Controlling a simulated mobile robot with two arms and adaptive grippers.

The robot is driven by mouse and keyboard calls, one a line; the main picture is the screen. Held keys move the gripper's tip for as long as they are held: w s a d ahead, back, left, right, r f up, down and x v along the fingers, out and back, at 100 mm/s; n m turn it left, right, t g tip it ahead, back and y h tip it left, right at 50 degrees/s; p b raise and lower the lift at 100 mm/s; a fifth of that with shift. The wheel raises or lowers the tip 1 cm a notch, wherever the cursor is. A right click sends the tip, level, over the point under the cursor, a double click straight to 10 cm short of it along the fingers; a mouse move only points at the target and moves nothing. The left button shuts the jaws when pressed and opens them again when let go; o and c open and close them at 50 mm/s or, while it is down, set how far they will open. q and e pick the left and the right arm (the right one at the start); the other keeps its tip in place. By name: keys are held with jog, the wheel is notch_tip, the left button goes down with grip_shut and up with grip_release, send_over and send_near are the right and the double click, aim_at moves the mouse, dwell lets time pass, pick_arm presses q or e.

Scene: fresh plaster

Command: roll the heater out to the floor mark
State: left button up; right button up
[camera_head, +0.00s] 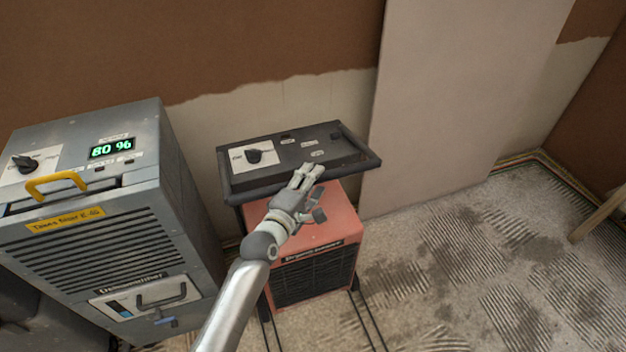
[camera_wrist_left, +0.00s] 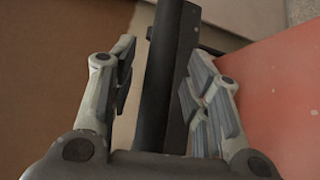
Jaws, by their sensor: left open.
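The heater (camera_head: 326,236) has a red body, a dark front grille and a black control top with a knob; it stands on the floor against the wall. A black rail (camera_head: 262,186) runs around its top. My left gripper (camera_head: 311,177) is at the front stretch of this rail, above the red body. In the left wrist view the dark rail (camera_wrist_left: 168,85) lies between the two open fingers, with gaps on both sides. The red panel (camera_wrist_left: 285,95) shows at the right there. I cannot make out a floor mark. My right gripper is not in view.
A grey dehumidifier (camera_head: 105,225) with a yellow handle and an "80 %" display stands close to the heater's left. A pale board (camera_head: 455,90) covers the wall behind right. Bare ridged floor (camera_head: 460,260) lies open at right; a wooden piece (camera_head: 598,215) is at the far right edge.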

pick_arm(q)
jog(key=shift+w+d, duration=0.25)
jog(key=shift+w, duration=0.2)
grip_shut()
